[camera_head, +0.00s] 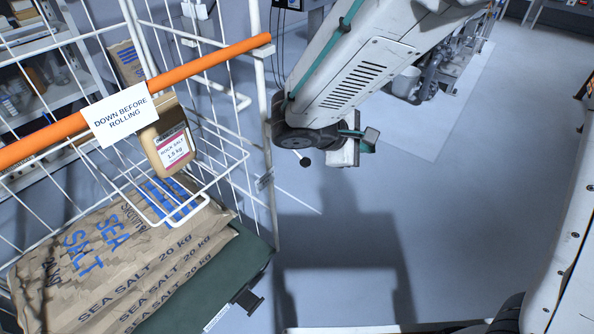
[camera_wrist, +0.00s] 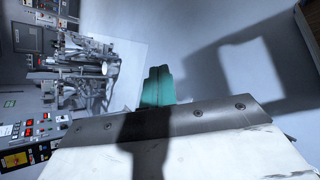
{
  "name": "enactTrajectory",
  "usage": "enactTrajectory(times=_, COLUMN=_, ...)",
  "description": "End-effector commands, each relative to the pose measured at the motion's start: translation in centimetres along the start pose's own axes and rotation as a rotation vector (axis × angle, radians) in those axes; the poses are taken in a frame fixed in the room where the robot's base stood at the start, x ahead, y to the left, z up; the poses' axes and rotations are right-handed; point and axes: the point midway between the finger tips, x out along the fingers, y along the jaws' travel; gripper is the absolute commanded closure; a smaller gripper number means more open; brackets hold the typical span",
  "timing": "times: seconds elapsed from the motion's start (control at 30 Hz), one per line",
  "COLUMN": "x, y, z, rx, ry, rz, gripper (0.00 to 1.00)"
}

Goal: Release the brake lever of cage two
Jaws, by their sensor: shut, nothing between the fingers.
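A white wire cage (camera_head: 275,170) stands at the left with an orange bar (camera_head: 205,62) across its front, tagged "DOWN BEFORE ROLLING" (camera_head: 123,115). A dark bracket-like part (camera_head: 249,297) sticks out of its green base (camera_head: 215,285). I cannot tell whether that part is the brake lever. No cage number is readable. A short rod with a black knob (camera_head: 304,161) shows beside my wrist; what it belongs to is unclear. My gripper (camera_head: 368,142) is right of the cage, apart from it, above open floor. Its teal fingers (camera_wrist: 157,76) are shut and empty in the wrist view.
Brown sea salt sacks (camera_head: 120,265) lie on the cage base. A rock salt container (camera_head: 167,145) sits in a wire basket (camera_head: 190,205) on the cage. Machinery (camera_head: 432,75) stands at the back. The floor (camera_head: 450,210) right of the cage is clear.

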Motion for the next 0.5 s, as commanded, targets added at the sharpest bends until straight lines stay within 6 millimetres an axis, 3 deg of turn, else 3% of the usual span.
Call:
enactTrajectory(times=0.03, x=-0.4, y=-0.7, z=-3.4, rx=-0.093, ry=0.012, rz=0.074, gripper=1.00)
enactTrajectory(times=0.1, x=-1.1, y=-1.5, z=-7.6, rx=-0.202, ry=0.036, rz=0.178, gripper=1.00)
enactTrajectory(times=0.3, x=-3.3, y=-5.8, z=-17.8, rx=-0.463, ry=0.114, rz=0.429, gripper=1.00)
enactTrajectory(times=0.4, x=-4.1, y=-7.8, z=-20.9, rx=-0.546, ry=0.146, rz=0.510, gripper=1.00)
enactTrajectory(times=0.5, x=-4.5, y=-9.1, z=-22.8, rx=-0.597, ry=0.166, rz=0.558, gripper=1.00)
